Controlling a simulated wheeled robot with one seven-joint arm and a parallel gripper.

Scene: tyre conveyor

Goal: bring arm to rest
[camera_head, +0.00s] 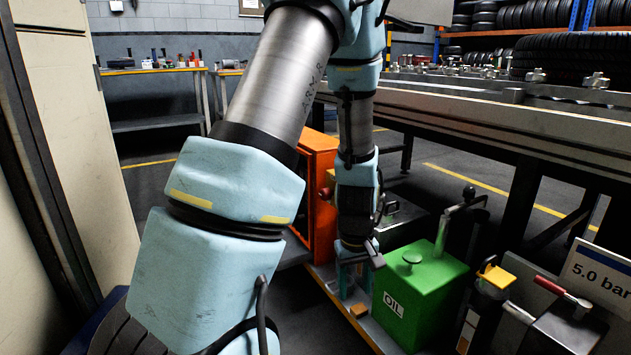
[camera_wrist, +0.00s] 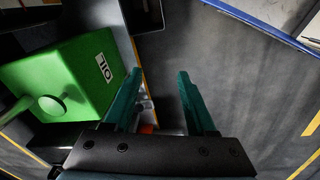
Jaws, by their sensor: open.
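My arm reaches down through the middle of the head view, its gripper (camera_head: 355,283) pointing at the floor. The gripper is just left of a green oil can (camera_head: 419,296) marked OIL. In the wrist view my gripper (camera_wrist: 160,85) shows two teal fingers held apart, with a clear gap and nothing gripped between them. The oil can also shows in the wrist view (camera_wrist: 62,78), to the left of the fingers. I cannot tell whether the left finger touches the can. A small red-orange item lies partly hidden behind the gripper's base.
An orange cabinet (camera_head: 316,190) stands behind and left of my gripper. A metal conveyor (camera_head: 480,120) runs along the right. A yellow-capped container (camera_head: 494,280) and a "5.0 bar" sign (camera_head: 599,273) are at lower right. A pale panel (camera_head: 75,130) stands close on the left.

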